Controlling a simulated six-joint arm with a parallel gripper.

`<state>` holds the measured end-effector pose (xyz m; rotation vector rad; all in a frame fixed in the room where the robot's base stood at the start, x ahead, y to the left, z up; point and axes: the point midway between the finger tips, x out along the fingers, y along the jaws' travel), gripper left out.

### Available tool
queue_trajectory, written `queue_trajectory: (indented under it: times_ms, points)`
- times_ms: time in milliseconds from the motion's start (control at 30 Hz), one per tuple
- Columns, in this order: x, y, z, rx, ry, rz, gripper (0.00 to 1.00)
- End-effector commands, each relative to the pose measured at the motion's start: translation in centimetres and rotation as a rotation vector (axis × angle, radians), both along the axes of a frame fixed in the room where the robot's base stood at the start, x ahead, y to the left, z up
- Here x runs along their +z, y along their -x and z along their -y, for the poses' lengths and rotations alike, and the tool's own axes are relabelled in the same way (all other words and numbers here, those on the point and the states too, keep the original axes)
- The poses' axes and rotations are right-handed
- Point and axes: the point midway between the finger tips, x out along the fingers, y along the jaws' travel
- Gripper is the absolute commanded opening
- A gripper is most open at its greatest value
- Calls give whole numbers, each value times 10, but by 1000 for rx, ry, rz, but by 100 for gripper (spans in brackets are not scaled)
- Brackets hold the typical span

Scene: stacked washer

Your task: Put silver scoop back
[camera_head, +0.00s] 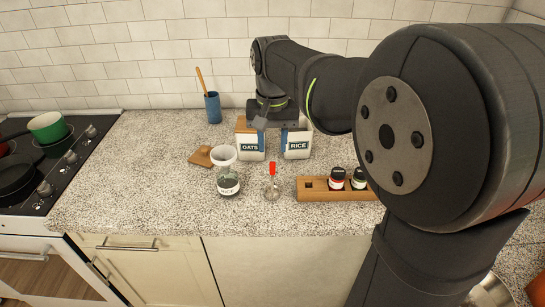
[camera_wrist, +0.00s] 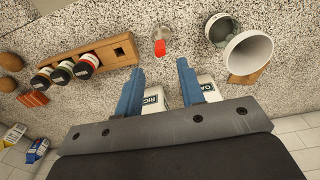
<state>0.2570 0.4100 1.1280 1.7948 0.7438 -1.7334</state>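The scoop (camera_head: 272,190) has a silver bowl and a red handle. It lies on the speckled counter, its handle toward the canisters; it also shows at the top of the wrist view (camera_wrist: 159,46). My gripper (camera_wrist: 161,72) has two blue fingers spread apart with nothing between them. In the head view my gripper (camera_head: 264,116) is above and behind the scoop, near the OATS canister (camera_head: 250,143) and the RICE canister (camera_head: 297,143). Its fingers are hard to make out there. A glass jar (camera_head: 228,186) with a white funnel (camera_head: 223,153) stands left of the scoop.
A wooden rack (camera_head: 308,195) with small lidded spice jars (camera_head: 337,176) stands right of the scoop. A wooden piece (camera_head: 200,157) lies behind the jar. A blue crock (camera_head: 213,107) stands at the back. The stove (camera_head: 75,155) is at left. The counter front left is clear.

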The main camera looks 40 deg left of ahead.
Motion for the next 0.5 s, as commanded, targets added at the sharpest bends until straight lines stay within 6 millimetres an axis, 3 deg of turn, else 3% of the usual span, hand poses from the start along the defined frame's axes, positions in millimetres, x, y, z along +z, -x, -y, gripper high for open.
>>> queue_trajectory:
  times_ms: [200, 500]
  points:
    - [39, 1, 1, 0, -2, 1, 36]
    - [53, 1, 1, 0, 1, -1, 36]
